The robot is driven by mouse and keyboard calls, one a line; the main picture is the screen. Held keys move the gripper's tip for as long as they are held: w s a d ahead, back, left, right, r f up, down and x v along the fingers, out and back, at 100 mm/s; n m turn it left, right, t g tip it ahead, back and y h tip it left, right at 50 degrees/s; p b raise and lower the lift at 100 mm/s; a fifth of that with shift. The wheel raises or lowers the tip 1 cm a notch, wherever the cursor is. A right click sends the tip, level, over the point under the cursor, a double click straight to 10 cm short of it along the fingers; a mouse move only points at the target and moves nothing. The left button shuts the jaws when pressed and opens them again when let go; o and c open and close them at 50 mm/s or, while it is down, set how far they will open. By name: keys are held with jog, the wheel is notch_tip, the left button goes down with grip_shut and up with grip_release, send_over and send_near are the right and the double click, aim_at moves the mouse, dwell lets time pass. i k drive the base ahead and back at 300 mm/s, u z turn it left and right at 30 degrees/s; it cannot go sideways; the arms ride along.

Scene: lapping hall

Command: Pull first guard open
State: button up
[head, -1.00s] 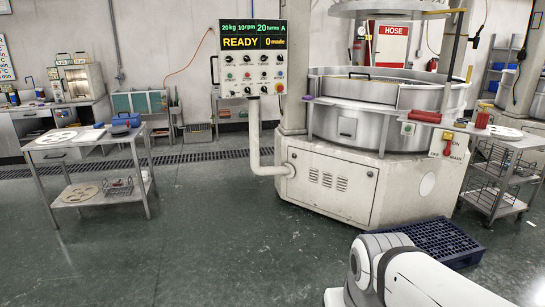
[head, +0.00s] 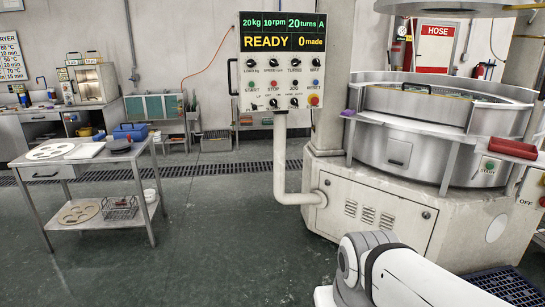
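The lapping machine stands at the right, with a round steel tub on a white base (head: 375,215). A curved steel guard wall (head: 420,104) rises around the tub, with a dark handle on its upper edge. Which section is the first guard, I cannot tell. A small square plate (head: 399,152) sits on the tub's front. The control panel (head: 283,75) reads READY and 0 made. My gripper is out of view; only a white and grey link of my arm shows at the bottom right, apart from the machine.
A red tray (head: 513,147) sits on the machine's right ledge. A dark blue pallet (head: 505,287) lies at bottom right. The green floor (head: 220,235) between cart and machine is clear.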

aim_at(452, 111)
jog(key=z, duration=0.1)
jog(key=i, duration=1.6)
jog(key=z, duration=0.6)
jog(key=i, duration=1.75)
jog(key=z, duration=0.65)
jog(key=i, duration=0.9)
jog(key=z, duration=0.35)
